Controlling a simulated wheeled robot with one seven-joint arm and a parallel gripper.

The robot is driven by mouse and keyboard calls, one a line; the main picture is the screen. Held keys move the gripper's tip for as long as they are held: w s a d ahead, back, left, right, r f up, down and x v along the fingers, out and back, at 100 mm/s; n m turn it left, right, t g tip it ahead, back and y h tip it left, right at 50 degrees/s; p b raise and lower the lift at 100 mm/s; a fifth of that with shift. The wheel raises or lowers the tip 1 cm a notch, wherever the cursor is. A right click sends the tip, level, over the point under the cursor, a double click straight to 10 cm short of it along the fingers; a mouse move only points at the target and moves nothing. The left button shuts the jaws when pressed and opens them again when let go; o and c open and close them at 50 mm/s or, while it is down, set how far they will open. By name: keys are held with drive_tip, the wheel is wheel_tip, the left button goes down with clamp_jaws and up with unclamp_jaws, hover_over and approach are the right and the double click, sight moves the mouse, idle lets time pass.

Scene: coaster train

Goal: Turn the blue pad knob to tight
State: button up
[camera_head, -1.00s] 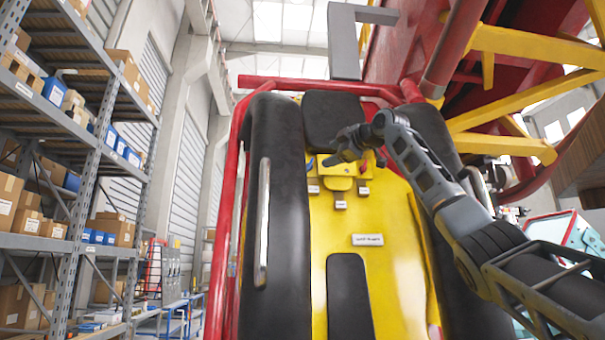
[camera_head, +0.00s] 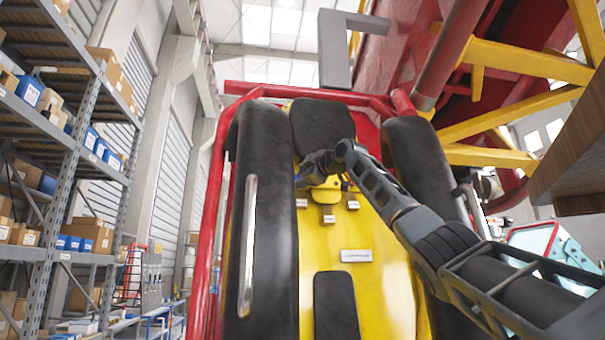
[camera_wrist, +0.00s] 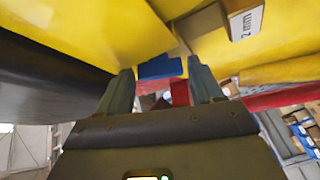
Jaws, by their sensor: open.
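The blue pad knob (camera_wrist: 160,68) is in the upper middle of the wrist view, in front of the yellow panel (camera_wrist: 110,30). My gripper (camera_wrist: 160,73) is open, with one finger on each side of the blue knob. I cannot tell whether either finger touches it. In the head view my gripper (camera_head: 302,180) is at the upper left of the yellow seat panel (camera_head: 372,285), and it and my arm hide the blue knob. The knob's turn marks cannot be read.
A "2 mm" label block (camera_wrist: 245,22) sits close at the upper right of the wrist view. Small label plates (camera_head: 328,219) lie below the gripper. Black side pads (camera_head: 268,210) and a red frame (camera_head: 217,200) flank the panel. A grey bracket (camera_head: 335,50) hangs above.

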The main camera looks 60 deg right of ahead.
drive_tip(key=c, duration=0.8)
drive_tip(key=shift+o, duration=0.2)
drive_tip(key=shift+f, duration=0.15)
drive_tip(key=shift+w+a+f+m+g+h+b, duration=0.15)
drive_tip(key=shift+m+g+h, duration=0.3)
drive_tip(key=shift+m+h, duration=1.9)
drive_tip(key=shift+w+a+f+m+g+h+b, duration=0.1)
drive_tip(key=shift+m+g+h, duration=0.6)
drive_tip(key=shift+m, duration=2.95)
drive_tip(key=shift+w+a+f+m+g+h+b, duration=0.15)
drive_tip(key=shift+m+g+h, duration=0.1)
drive_tip(key=shift+m+h, duration=2.2)
drive_tip(key=shift+m+y, duration=0.5)
drive_tip(key=shift+m, duration=0.35)
